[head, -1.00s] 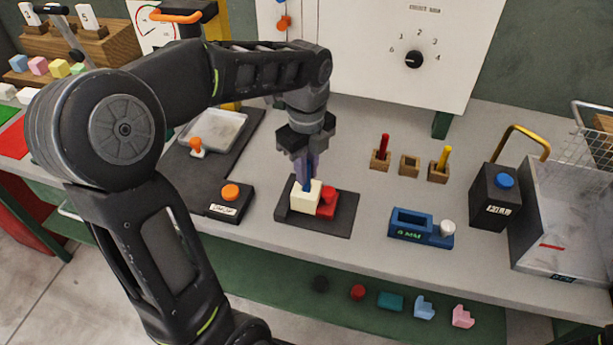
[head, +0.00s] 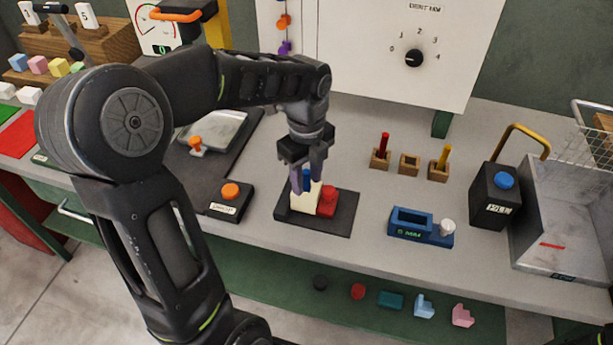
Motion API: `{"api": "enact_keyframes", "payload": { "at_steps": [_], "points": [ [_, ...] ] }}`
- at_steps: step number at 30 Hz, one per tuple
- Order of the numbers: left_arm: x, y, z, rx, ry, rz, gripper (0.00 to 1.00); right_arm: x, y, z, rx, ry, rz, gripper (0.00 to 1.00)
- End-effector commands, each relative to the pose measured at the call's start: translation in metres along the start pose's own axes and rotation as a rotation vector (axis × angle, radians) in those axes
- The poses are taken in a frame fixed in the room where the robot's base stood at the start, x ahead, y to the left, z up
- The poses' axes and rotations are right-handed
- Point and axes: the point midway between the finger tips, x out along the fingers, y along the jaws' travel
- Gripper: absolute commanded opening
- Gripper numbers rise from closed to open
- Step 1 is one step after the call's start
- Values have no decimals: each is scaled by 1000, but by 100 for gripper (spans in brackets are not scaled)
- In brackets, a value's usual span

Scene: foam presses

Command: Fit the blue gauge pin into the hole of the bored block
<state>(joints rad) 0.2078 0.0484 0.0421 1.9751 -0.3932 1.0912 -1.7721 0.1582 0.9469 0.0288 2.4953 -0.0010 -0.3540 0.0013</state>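The bored block, cream white (head: 304,204), stands on a dark plate (head: 341,217) on the bench, beside a red piece (head: 327,201). The blue gauge pin (head: 308,180) stands upright at the block's top, its upper part showing between my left fingers. How deep it sits in the hole is hidden. My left gripper (head: 307,176) is right above the block, its fingers spread apart on either side of the pin. My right gripper is not in view.
Small wooden holders (head: 409,165) stand behind, two with a red pin (head: 384,145) and a yellow pin (head: 444,157). A blue gauge (head: 411,222), a black box (head: 495,197) and a metal tray (head: 560,235) are to the right. A black box with an orange button (head: 230,192) is left.

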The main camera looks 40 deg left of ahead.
Motion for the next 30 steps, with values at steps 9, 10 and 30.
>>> {"api": "enact_keyframes", "payload": {
  "at_steps": [9, 10, 30],
  "points": [
    [-13, -1, 0, -1, -1, -2, 38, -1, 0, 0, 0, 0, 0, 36],
    [-17, -1, 1, -1, -1, -3, 38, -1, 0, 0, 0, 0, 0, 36],
    [-123, 0, 0, 0, 0, 0, 38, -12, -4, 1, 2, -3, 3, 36]
  ]
}}
